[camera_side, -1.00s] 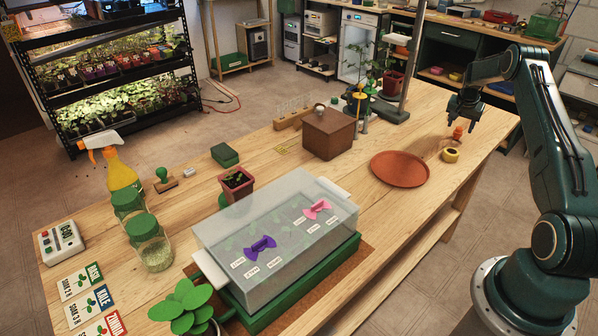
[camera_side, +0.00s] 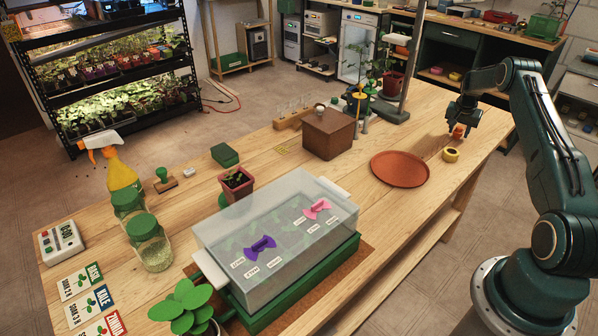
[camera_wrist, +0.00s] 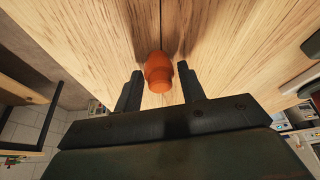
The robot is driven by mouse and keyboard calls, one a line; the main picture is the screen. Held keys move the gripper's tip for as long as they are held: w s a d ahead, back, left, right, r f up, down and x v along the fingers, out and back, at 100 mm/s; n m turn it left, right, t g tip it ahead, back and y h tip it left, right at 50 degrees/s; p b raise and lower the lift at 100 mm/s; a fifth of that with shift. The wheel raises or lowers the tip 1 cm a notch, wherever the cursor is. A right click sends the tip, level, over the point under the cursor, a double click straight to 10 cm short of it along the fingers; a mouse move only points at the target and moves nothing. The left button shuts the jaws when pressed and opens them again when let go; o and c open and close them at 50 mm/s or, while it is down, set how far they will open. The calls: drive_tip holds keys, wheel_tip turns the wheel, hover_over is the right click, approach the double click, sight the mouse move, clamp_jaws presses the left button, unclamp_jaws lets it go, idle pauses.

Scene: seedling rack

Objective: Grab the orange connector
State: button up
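The orange connector (camera_side: 458,131) stands on the wooden table near its far right end. In the wrist view the orange connector (camera_wrist: 158,72) is a small rounded, stepped piece. My gripper (camera_side: 461,128) is lowered at the connector. In the wrist view its two dark fingers (camera_wrist: 160,92) are apart, one on each side of the connector. A gap shows between the connector and each finger, so the gripper is open. The side view partly hides the connector behind the fingers.
A yellow ring-shaped roll (camera_side: 451,154) sits just in front of the connector. A round terracotta saucer (camera_side: 400,169) lies to the left. A brown box (camera_side: 329,134) and a clear-lidded propagator (camera_side: 276,240) stand farther left. The table's right edge is close to my gripper.

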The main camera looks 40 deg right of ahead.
sight(460, 128)
drive_tip(key=c, duration=0.6)
drive_tip(key=shift+r, duration=0.1)
wheel_tip(460, 128, up, 20)
idle(0.6)
idle(0.4)
